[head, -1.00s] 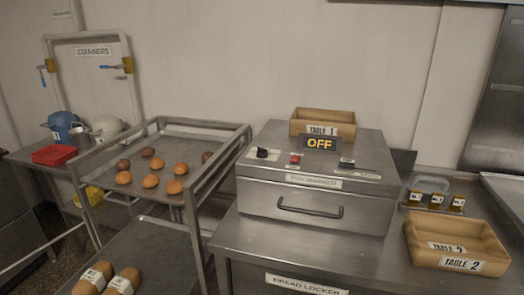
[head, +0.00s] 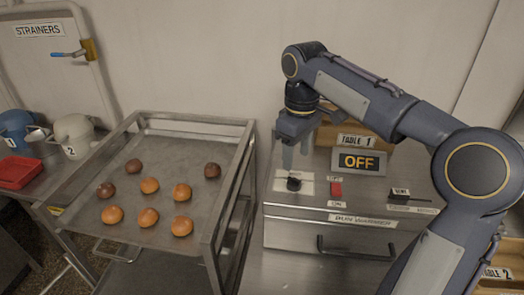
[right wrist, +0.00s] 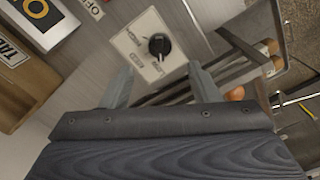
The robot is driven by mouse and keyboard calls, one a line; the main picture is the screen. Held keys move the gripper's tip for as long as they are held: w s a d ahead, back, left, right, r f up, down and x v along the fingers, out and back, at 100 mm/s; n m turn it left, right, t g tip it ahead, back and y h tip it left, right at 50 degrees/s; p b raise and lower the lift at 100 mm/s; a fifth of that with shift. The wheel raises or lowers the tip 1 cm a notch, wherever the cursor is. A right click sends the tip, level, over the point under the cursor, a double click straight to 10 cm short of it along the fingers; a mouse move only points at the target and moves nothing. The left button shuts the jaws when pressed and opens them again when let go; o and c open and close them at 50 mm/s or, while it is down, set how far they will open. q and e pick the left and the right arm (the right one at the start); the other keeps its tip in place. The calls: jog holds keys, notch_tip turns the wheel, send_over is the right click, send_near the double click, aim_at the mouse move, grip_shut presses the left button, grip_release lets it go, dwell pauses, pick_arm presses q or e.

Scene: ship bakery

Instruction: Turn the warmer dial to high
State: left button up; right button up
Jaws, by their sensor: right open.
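The bun warmer (head: 330,225) is a steel box with a front handle and a sign reading OFF (head: 361,162) on top. Its black dial (head: 294,183) sits on a pale label plate at the top left of the warmer. In the right wrist view the dial (right wrist: 159,45) shows between and beyond the fingertips, on its plate with printed words. My right gripper (head: 296,160) is open and empty, pointing down just above and behind the dial, apart from it. The right gripper also shows in the right wrist view (right wrist: 165,75). My left gripper is not in view.
A red switch (head: 336,189) and a black slider (head: 400,196) sit right of the dial. A wooden TABLE 1 box (head: 330,134) stands behind the OFF sign. A rack tray (head: 150,215) with several buns stands at left.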

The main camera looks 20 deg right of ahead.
aim_at(295, 178)
jog(key=shift+s+f, duration=0.1)
jog(key=shift+f, duration=3.7)
jog(key=c, duration=1)
jog(key=shift+o, duration=0.2)
